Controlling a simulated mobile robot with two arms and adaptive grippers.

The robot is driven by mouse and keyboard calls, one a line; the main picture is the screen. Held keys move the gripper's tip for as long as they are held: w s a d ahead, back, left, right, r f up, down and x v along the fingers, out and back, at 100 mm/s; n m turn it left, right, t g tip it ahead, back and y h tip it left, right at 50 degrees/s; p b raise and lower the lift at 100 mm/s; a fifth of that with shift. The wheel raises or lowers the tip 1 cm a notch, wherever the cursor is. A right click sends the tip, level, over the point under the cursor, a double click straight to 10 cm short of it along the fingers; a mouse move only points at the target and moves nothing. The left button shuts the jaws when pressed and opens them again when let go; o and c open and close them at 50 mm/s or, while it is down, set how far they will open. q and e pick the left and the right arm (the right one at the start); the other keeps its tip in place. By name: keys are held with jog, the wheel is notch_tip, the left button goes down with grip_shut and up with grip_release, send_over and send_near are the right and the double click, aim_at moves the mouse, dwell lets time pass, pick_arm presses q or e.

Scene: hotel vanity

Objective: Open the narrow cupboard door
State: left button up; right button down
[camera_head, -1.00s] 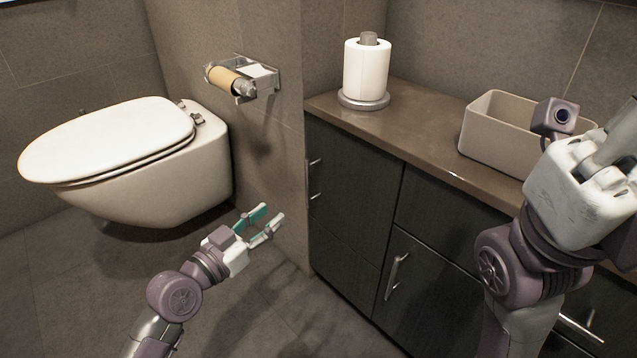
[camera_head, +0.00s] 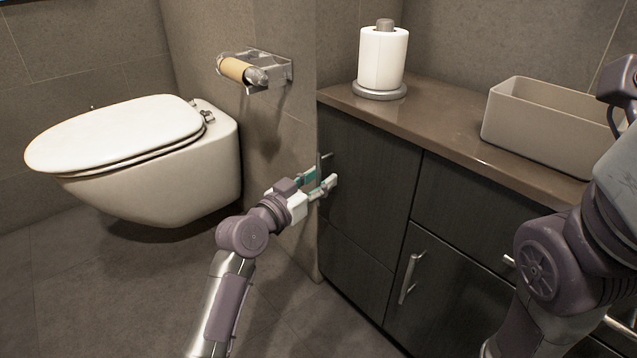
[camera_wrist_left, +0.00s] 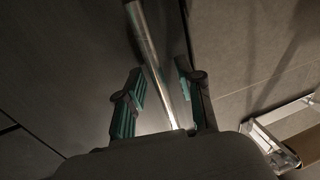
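The narrow cupboard door (camera_head: 365,180) is dark grey and stands shut at the left end of the vanity. Its upright metal handle (camera_head: 319,172) is near the door's left edge, partly hidden by my left gripper. My left gripper (camera_head: 322,182) is at the handle, its fingers apart. In the left wrist view the handle (camera_wrist_left: 155,62) runs between the open fingers of the left gripper (camera_wrist_left: 158,97); contact cannot be made out. My right arm is at the right edge of the head view, and its gripper fingers are out of the frame.
A paper roll on a stand (camera_head: 382,62) and a beige bin (camera_head: 545,125) stand on the brown countertop (camera_head: 450,130). A wall holder with a cardboard tube (camera_head: 237,69) is above my left gripper. The toilet (camera_head: 150,160) is at left. The floor in front is clear.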

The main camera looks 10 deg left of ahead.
pick_arm(q)
jog(key=shift+c, duration=0.2)
grip_shut()
